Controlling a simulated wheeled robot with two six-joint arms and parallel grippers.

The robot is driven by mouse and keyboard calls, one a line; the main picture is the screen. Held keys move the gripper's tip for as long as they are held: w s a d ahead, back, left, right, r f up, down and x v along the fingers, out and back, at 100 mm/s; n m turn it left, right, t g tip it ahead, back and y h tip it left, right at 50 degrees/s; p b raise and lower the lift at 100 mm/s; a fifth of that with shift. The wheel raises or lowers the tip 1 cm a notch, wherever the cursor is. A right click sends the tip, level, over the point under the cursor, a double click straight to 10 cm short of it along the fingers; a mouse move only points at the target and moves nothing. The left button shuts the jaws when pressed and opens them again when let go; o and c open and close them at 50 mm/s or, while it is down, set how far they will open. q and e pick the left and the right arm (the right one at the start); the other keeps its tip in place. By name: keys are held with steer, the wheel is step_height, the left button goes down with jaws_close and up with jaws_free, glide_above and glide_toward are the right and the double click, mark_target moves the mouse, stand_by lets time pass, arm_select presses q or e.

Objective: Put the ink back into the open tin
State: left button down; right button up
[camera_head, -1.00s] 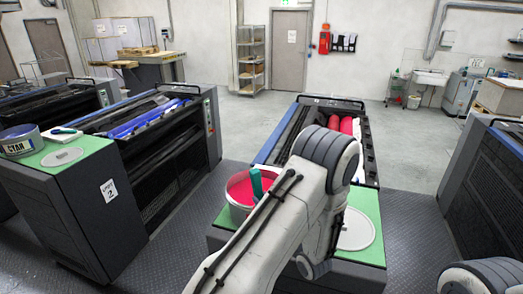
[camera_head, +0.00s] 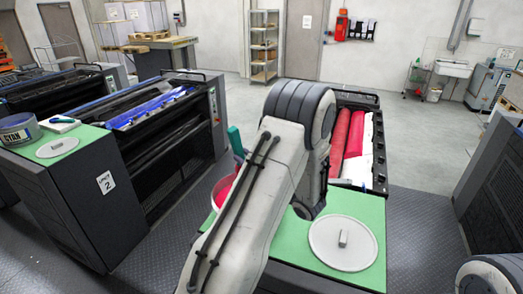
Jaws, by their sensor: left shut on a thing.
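The open tin (camera_head: 222,190) of red-magenta ink stands at the left end of the green top (camera_head: 290,250) of the near unit, mostly covered by my left arm. A tool's teal-green handle (camera_head: 236,141) sticks up above the tin, left of my left arm. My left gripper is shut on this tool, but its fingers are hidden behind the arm. The tool's lower end is hidden too. Red ink coats the rollers (camera_head: 345,135) in the near unit. My right gripper is out of view.
A round grey lid (camera_head: 343,243) with a knob lies on the green top, right of my arm. Dark plate flooring (camera_head: 420,225) is free to the right.

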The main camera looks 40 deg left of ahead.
arm_select(q)
steer(key=shift+w+a, duration=0.1)
steer(key=shift+w, duration=0.1)
steer(key=shift+f, duration=0.15)
steer(key=shift+f+b, duration=0.3)
steer(key=shift+b, duration=0.05)
step_height(320, 180, down, 11)
steer(key=w+b, duration=0.1)
steer(key=b, duration=0.7)
steer(key=shift+r+b, duration=0.2)
steer(key=shift+b, duration=0.1)
